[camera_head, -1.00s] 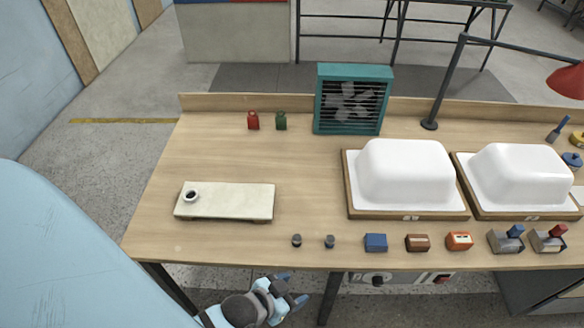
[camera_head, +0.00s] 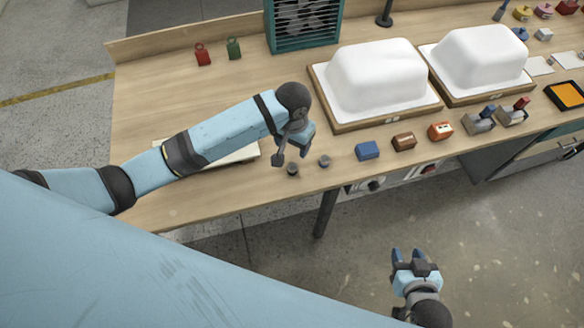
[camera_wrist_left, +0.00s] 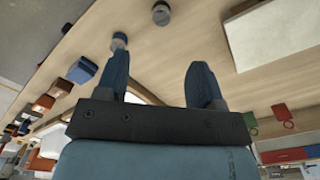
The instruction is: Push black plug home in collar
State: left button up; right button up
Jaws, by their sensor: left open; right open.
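Two small dark plugs, a left one (camera_head: 293,169) and a right one (camera_head: 324,161), stand on the workbench near its front edge; I cannot tell for sure which is the black plug. The left wrist view also shows the left plug (camera_wrist_left: 161,13) and the right plug (camera_wrist_left: 119,40), the latter just beyond a fingertip. My left gripper (camera_head: 292,150) is open and empty above the bench, just behind the plugs. The pale board (camera_head: 240,154) lies mostly under my left arm, and the collar is hidden. My right gripper (camera_head: 415,260) is open and empty in front of the bench.
Two white tub shells (camera_head: 375,78) (camera_head: 480,62) on wooden bases stand at the right. A blue block (camera_head: 368,150), a brown block (camera_head: 404,142) and an orange block (camera_head: 440,131) line the front edge. Red (camera_head: 202,54) and green (camera_head: 234,48) tags and a fan (camera_head: 303,22) stand behind.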

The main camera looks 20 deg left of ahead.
aim_at(292, 167)
pick_arm(q)
notch_tip(292, 167, down, 8)
jog(key=shift+f, duration=0.2)
jog(key=f, duration=0.2)
jog(key=f+p, duration=0.1)
jog(key=f, duration=0.2)
jog(key=shift+w+a, duration=0.1)
jog(key=shift+w, duration=0.1)
jog(key=c, duration=1)
